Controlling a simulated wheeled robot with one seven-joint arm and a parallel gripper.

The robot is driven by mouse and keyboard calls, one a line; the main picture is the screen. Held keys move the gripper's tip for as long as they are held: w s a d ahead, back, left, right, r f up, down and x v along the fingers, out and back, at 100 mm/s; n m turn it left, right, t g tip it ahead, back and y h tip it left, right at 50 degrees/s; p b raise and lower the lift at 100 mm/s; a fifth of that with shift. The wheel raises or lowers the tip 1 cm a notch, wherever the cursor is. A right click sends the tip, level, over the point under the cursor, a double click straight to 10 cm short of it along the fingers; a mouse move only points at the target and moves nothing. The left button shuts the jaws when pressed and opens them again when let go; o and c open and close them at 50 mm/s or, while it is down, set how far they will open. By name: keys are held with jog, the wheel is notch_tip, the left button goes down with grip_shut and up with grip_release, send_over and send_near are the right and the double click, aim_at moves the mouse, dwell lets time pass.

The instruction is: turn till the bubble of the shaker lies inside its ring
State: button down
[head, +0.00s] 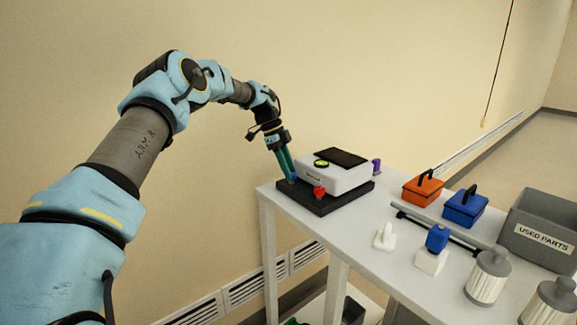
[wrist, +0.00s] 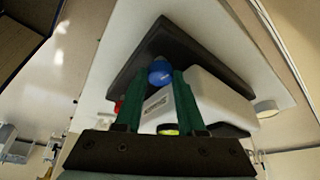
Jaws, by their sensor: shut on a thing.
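A red knob (head: 319,192) is at the front corner. My gripper (head: 290,178) points down at the left corner, its green fingers shut on a blue knob (wrist: 160,72).
A purple knob (head: 376,165) shows behind the shaker. To the right on the table (head: 345,228) are an orange box (head: 422,191), a blue box (head: 464,209), a dark bar, a white block with a blue top (head: 433,257), ribbed canisters (head: 487,279) and a grey used-parts bin (head: 545,237).

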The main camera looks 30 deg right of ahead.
jog(key=m+y+p, duration=0.1)
jog(key=m+p, duration=0.1)
jog(key=m+g+p, duration=0.1)
jog(key=m+p, duration=0.1)
jog(key=m, duration=0.1)
jog(key=shift+w+d+m+y, duration=0.2)
jog(key=shift+m+y, duration=0.1)
jog(key=shift+y, duration=0.1)
jog(key=shift+s, duration=0.1)
dwell(0.3)
jog(key=c, duration=0.5)
grip_release()
